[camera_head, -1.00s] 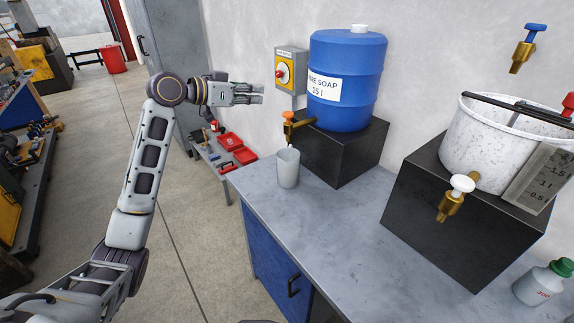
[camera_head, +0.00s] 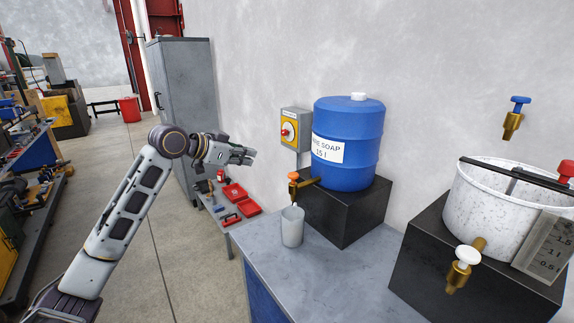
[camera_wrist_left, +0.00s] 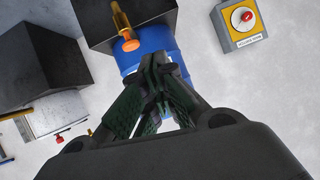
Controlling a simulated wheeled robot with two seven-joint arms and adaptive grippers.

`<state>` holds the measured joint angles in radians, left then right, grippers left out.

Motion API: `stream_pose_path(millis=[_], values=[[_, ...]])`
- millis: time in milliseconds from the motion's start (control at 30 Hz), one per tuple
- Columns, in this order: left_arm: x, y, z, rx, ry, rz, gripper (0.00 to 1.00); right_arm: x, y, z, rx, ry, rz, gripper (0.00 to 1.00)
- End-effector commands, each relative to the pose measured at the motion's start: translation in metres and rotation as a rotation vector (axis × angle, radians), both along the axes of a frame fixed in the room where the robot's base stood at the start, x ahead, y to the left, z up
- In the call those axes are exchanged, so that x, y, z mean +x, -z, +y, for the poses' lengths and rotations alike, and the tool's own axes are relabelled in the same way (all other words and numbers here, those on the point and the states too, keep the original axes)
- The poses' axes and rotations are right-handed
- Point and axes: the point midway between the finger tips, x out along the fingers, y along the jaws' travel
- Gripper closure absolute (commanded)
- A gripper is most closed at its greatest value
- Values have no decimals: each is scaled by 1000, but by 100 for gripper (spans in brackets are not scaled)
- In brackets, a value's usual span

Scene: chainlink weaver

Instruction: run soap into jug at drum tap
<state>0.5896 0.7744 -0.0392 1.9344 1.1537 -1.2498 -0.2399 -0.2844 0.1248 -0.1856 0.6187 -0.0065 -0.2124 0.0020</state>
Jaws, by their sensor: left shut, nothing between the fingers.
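The blue soap drum (camera_head: 350,125) with a white cap and a soap label stands on a black block (camera_head: 352,212). Its brass tap (camera_head: 306,182) has an orange handle (camera_head: 293,176); the tap also shows in the left wrist view (camera_wrist_left: 121,22). The pale grey jug (camera_head: 292,227) stands upright on the bench below the tap. I cannot tell whether soap is running or what is inside the jug. My left gripper (camera_head: 250,156) is shut and empty, in the air left of the drum and tap, apart from both. My right gripper is not in view.
A yellow switch box (camera_head: 290,131) is on the wall left of the drum. A white speckled tub (camera_head: 492,205) with a white-handled tap (camera_head: 466,258) stands at right. A blue-handled tap (camera_head: 515,118) is above it. The bench top (camera_head: 335,280) is clear in front.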

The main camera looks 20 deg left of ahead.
Motion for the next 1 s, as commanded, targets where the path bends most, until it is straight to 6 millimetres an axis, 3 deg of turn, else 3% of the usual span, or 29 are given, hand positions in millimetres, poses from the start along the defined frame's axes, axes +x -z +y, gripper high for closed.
stream_pose_path(millis=[633,1000], values=[[-15,33,16,175,20,100,100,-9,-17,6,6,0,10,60],[-21,53,3,106,60,102,100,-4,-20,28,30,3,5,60]])
